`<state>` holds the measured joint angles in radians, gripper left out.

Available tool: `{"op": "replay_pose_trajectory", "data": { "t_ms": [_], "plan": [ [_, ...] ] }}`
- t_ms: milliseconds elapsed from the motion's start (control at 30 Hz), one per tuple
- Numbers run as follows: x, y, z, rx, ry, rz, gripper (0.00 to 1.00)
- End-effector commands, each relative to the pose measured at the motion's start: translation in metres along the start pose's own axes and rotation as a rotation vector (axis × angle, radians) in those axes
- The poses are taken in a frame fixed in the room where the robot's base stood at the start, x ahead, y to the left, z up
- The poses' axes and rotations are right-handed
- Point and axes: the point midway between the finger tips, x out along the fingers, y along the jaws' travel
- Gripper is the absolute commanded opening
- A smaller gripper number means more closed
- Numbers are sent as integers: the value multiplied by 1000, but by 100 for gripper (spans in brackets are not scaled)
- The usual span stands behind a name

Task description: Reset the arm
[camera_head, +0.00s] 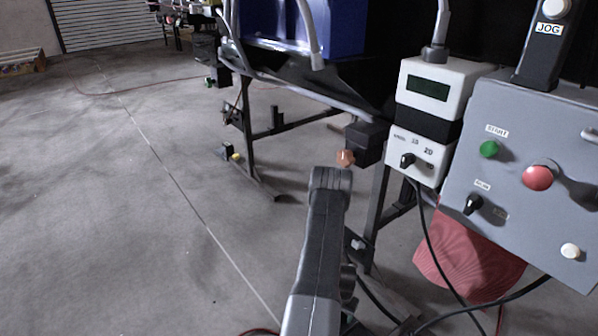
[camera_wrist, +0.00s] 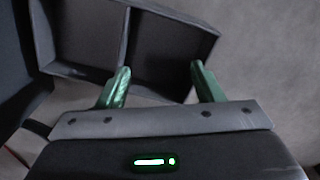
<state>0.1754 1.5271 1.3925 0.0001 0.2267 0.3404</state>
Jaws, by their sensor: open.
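My gripper (camera_wrist: 160,75) shows in the wrist view with its two green fingers spread apart. Nothing is between the fingers. A dark tray with a divider (camera_wrist: 80,35) is seen beyond them, at the upper left. In the head view my grey arm link rises from the bottom middle, and the fingers are not visible there.
At the right are a grey control panel (camera_head: 490,130) with a green START button (camera_head: 489,149) and a red button (camera_head: 537,178), and a white display box (camera_head: 440,75). A conveyor frame (camera_head: 247,140) stands behind. A red bin (camera_head: 465,260) is below. The left floor is mostly clear.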

Motion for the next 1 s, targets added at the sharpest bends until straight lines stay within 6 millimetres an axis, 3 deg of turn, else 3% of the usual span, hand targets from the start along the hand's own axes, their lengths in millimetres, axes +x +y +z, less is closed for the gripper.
{"op": "replay_pose_trajectory", "data": {
  "t_ms": [33,200,767,1000],
  "plan": [
    [-21,-1,-3,0,7,-2,60],
    [-39,-3,-1,0,5,-2,60],
    [-46,-4,1,-1,3,-1,60],
    [-57,-4,14,-6,-19,4,60]
  ]
}}
